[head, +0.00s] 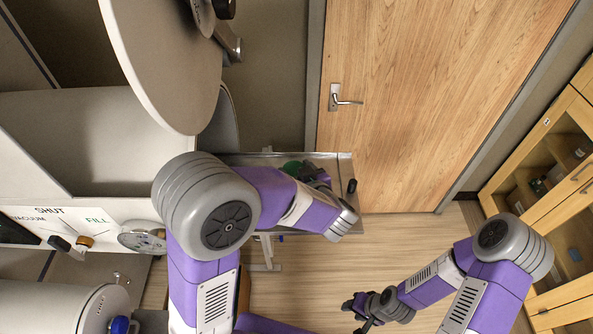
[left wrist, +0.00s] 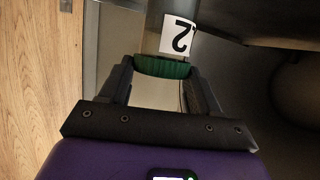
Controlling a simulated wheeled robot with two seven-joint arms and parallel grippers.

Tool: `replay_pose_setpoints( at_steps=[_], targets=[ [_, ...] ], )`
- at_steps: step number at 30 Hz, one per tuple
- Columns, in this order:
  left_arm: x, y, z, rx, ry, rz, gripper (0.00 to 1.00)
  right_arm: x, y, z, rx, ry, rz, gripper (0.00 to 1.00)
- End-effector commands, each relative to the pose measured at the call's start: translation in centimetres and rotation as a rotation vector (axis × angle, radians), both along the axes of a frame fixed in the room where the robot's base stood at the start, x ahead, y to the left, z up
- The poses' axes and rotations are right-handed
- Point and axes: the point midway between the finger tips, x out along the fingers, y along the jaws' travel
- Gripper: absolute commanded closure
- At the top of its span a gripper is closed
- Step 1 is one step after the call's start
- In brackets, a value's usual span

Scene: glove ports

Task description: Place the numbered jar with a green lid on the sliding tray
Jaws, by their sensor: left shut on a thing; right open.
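The numbered jar has a white label with a "2" (left wrist: 178,36) and a green lid (left wrist: 162,68) in the left wrist view. My left gripper (left wrist: 160,78) is shut on the jar at its lid, with a finger on each side. In the head view the green lid (head: 292,168) shows partly behind my left arm, by my left gripper (head: 318,178), over the metal sliding tray (head: 335,160). I cannot tell whether the jar touches the tray. My right gripper (head: 366,305) is open and empty, low over the floor and away from the tray.
A large round port door (head: 170,60) stands open above my left arm. A white panel (head: 110,212) marked SHUT, VACUUM and FILL is at the left. A wooden door (head: 420,90) stands behind the tray and a glass-fronted cabinet (head: 555,170) at the right. The floor between is clear.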

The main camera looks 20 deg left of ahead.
Motion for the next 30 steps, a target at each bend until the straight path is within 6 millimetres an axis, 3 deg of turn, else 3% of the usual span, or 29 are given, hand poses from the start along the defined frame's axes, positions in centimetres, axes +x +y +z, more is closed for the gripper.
replay_pose_setpoints(
  at_steps=[3,4,8,19,30],
  targets=[
    [0.0,0.0,-0.4,0.001,0.001,-0.001,0.7,0.0,0.0,-0.2,0.0,0.0,0.0,0.57],
    [0.0,0.0,-0.4,0.001,0.001,-0.001,0.33,0.0,0.0,-0.1,0.0,0.0,0.0,0.57],
    [0.0,0.0,-0.4,0.001,0.001,0.0,0.13,0.0,0.0,-0.1,0.0,0.0,0.0,0.57],
    [0.0,0.0,0.3,-0.001,-0.001,0.0,0.12,0.0,0.0,0.1,0.0,0.0,0.0,0.57],
    [-5.2,-4.3,2.8,0.0,0.0,-0.005,0.12,0.0,0.0,0.5,0.0,0.0,0.0,0.57]
  ],
)
